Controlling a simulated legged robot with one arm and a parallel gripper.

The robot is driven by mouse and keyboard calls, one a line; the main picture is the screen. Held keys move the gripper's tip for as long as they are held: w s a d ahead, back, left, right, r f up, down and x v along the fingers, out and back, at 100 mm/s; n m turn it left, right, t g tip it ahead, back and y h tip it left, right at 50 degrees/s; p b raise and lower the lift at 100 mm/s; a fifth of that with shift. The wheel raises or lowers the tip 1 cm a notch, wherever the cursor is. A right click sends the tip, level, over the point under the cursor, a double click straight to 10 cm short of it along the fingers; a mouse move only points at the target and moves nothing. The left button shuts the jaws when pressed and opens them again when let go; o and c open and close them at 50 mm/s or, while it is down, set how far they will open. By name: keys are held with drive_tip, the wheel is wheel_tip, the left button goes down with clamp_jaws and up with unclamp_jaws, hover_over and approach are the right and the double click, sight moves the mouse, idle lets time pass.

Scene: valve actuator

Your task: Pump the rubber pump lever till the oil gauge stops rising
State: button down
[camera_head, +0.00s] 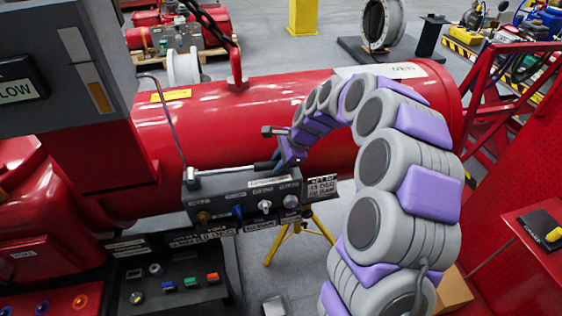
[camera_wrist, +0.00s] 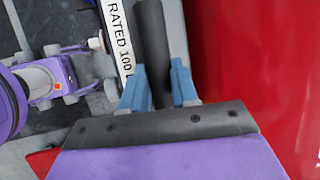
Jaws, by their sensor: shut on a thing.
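The pump lever (camera_head: 225,170) is a silver rod with a dark rubber end, lying nearly level over a grey control box (camera_head: 230,197). My gripper (camera_head: 283,160) is at the lever's right end. In the wrist view the dark rubber grip (camera_wrist: 152,40) runs between the two blue fingers of my gripper (camera_wrist: 160,84), which is shut on it. A tall narrow gauge (camera_head: 98,92) on the grey cabinet at upper left shows an orange fill in its lower part. I cannot read its label. The fingertips are small in the head view.
A large red cylinder (camera_head: 310,95) lies close behind the lever and fills the right of the wrist view. Several knobs and switches sit on the box front. A button panel (camera_head: 170,270) is below. A yellow stand (camera_head: 305,235) is under the box. A red rail (camera_head: 490,75) stands at right.

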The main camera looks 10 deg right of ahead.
drive_tip(key=shift+d, duration=0.15)
drive_tip(key=shift+r+h+p, duration=0.3)
drive_tip(key=shift+r+p, duration=0.3)
drive_tip(key=shift+p, duration=0.05)
wheel_tip(320, 180, up, 12)
drive_tip(key=a+h+p, duration=0.2)
drive_tip(key=h+p, duration=0.3)
drive_tip(key=p, duration=0.4)
drive_tip(key=shift+w+a+n+p, duration=0.15)
drive_tip(key=shift+a+n+p, duration=0.2)
drive_tip(key=shift+a+n, duration=0.05)
